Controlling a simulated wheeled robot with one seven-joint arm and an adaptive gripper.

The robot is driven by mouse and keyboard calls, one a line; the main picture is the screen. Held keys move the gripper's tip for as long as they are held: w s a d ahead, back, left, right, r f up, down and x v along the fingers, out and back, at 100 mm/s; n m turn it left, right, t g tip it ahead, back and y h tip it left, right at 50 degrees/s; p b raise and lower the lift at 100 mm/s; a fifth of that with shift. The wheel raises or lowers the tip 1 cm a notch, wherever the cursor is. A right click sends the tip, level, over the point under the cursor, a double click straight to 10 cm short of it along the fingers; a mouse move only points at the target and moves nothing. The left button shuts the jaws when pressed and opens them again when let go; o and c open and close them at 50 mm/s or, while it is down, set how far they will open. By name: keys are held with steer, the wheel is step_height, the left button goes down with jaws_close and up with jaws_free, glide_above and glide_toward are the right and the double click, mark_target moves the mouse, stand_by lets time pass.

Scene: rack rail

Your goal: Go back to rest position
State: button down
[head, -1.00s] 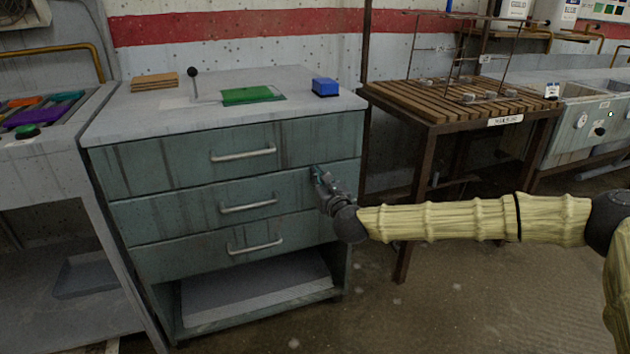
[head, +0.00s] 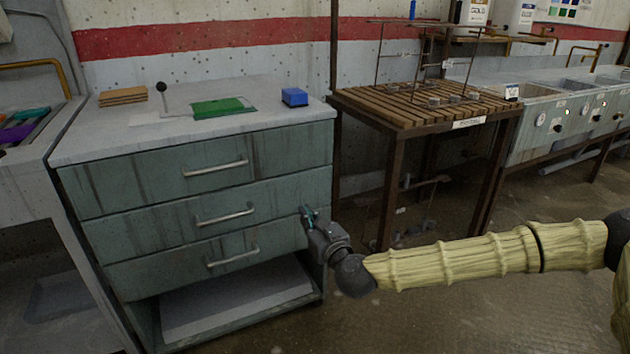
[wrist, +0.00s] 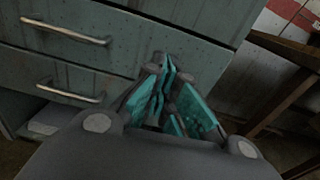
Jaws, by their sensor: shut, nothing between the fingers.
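My gripper (head: 308,216) is shut and empty in front of the right side of the grey-green drawer cabinet (head: 292,152). My arm reaches in from the right of the head view, nearly level. In the wrist view the teal finger pads of my gripper (wrist: 168,85) are close together, with the cabinet front (wrist: 130,62) behind them. All three drawers look shut. I cannot tell whether the fingertips touch the cabinet.
A slatted wooden rack table (head: 420,105) stands right of the cabinet, with sinks (head: 560,110) beyond. A green board (head: 222,107) and a blue box (head: 294,97) lie on the cabinet top. The floor (head: 400,320) around my arm is clear.

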steer(key=s+a+f+n+g, duration=0.1)
steer(key=s+f+n+g, duration=0.4)
steer(key=s+f, duration=0.6)
steer(key=s+a+f+n+g, duration=0.25)
steer(key=s+f+n, duration=0.5)
steer(key=f, duration=0.65)
steer(key=s+d+f+n+g+h, duration=0.25)
steer(key=s+d+f+n, duration=0.25)
steer(key=s+d+f, duration=0.4)
steer(key=s+d+f+n+g+h, duration=0.25)
steer(key=s+d+f+n, duration=0.35)
steer(key=s, duration=0.4)
steer(key=s+d+f+n+g+h, duration=0.1)
steer(key=s+d+n+h, duration=0.2)
steer(key=d, duration=0.6)
steer(key=s+d+n+g+h, duration=0.1)
steer(key=s+d+n+g, duration=0.1)
steer(key=s+d, duration=0.5)
step_height(320, 180, up, 30)
steer(key=w+d+p, duration=0.1)
steer(key=d+p, duration=0.1)
steer(key=p, duration=2.8)
steer(key=shift+w+d+r, duration=0.2)
steer(key=shift+w+d, duration=0.05)
